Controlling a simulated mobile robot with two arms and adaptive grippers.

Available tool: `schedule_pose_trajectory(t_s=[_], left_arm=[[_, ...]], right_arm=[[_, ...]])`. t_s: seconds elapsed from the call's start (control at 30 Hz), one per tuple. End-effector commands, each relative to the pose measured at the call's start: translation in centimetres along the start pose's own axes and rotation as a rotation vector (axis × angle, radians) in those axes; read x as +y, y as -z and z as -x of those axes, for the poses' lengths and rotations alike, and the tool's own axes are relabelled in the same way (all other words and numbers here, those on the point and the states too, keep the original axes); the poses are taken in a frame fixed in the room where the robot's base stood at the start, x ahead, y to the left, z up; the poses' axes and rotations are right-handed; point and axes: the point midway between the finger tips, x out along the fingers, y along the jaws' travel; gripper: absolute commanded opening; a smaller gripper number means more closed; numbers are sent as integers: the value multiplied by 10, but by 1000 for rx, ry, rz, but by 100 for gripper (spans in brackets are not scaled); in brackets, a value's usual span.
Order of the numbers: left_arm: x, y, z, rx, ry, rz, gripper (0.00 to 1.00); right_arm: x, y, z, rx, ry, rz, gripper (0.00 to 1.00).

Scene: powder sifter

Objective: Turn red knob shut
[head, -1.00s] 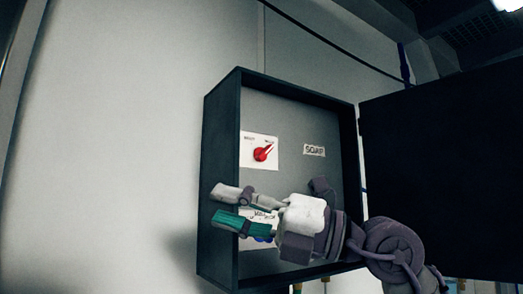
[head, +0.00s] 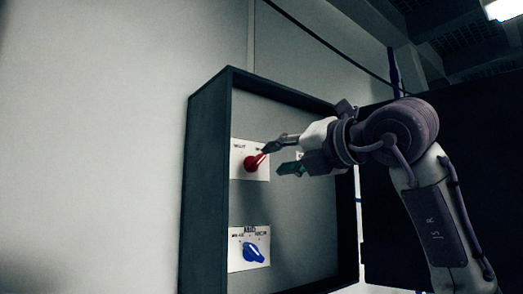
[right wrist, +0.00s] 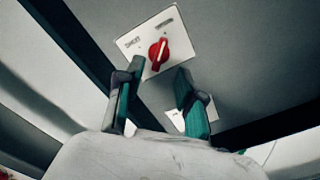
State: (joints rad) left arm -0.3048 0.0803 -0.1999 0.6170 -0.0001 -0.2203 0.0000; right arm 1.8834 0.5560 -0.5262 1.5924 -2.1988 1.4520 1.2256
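The red knob (head: 251,163) sits on a white label plate (head: 237,148) on the back panel of an open dark box. Its pointer is turned toward the upper right in the head view. The knob also shows in the right wrist view (right wrist: 158,52), beyond my fingertips. My right gripper (head: 272,158) is open, with its fingers pointing left toward the knob. In the right wrist view the two fingers (right wrist: 160,72) stand apart with nothing between them, and the knob appears just past the gap. I cannot tell whether a fingertip touches it. My left gripper is out of view.
A blue knob (head: 254,253) on its own white plate is below the red one. The dark box (head: 205,180) has raised walls around the panel. Its open door (head: 376,225) is at the right, behind my right arm. The wall at left is bare.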

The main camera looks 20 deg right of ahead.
Motion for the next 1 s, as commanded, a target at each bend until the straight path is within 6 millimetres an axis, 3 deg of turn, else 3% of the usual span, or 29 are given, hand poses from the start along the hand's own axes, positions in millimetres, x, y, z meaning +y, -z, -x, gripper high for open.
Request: schedule_pose_trajectory(t_s=[0.1,0.3,0.7,0.73,0.93,1.0], left_arm=[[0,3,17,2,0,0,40],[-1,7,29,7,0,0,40],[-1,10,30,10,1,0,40],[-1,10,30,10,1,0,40],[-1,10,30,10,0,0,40],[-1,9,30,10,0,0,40]], right_arm=[[3,-3,-25,3,1,-1,38],[2,-1,-51,2,-1,0,38],[0,0,-59,1,-2,1,38],[0,0,-59,1,-2,1,36],[0,0,-59,1,-2,1,2],[0,0,-59,1,-2,1,0]])
